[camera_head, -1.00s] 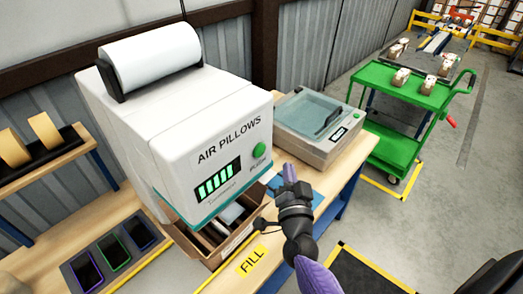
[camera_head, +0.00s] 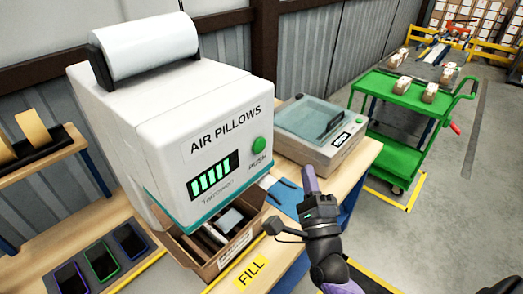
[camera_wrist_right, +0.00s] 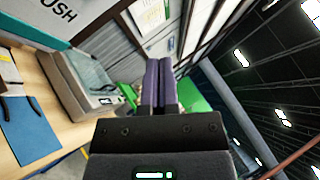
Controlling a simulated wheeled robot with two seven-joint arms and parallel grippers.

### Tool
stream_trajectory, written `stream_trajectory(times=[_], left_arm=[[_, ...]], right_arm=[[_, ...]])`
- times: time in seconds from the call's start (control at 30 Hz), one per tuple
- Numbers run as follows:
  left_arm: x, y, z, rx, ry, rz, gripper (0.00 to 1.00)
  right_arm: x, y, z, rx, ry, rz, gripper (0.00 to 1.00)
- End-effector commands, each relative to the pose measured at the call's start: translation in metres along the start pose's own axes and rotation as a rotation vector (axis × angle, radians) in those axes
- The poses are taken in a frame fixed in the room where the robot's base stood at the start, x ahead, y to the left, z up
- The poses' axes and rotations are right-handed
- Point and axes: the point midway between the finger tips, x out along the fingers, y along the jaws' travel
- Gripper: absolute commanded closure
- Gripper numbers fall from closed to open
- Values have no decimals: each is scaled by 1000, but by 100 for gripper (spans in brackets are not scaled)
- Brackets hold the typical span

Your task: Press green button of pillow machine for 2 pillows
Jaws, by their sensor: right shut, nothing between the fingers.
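The white air pillow machine (camera_head: 150,115) stands at the left, with its round green button (camera_head: 259,145) on the front above the word PUSH. An open brown carton (camera_head: 205,271) sits under its front edge, holding dark items and a pale grey piece. I cannot tell whether any is a pillow. My right gripper (camera_head: 309,175) is shut and empty, to the right of and a little below the button in the picture, apart from it. Its purple fingers (camera_wrist_right: 161,85) lie together in the wrist view, pointing away from the machine's PUSH label. My left gripper is not in view.
A grey sealing device (camera_head: 318,130) stands on the wooden bench (camera_head: 285,262) behind the gripper. A blue sheet (camera_head: 284,196) with pliers lies beside the carton. A green cart (camera_head: 400,105) with small cartons stands at the right.

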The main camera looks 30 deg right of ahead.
Motion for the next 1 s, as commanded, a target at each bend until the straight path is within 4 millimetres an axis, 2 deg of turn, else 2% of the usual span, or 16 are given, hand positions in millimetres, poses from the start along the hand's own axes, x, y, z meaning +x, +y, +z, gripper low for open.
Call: stream_trajectory(times=[0.27, 0.73, 1.0], left_arm=[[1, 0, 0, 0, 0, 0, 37], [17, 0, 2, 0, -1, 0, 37], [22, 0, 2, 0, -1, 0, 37]], right_arm=[[4, 3, 2, 0, 2, -1, 100], [49, 38, 35, 0, 2, -1, 100], [61, 45, 44, -2, 1, 2, 100]])
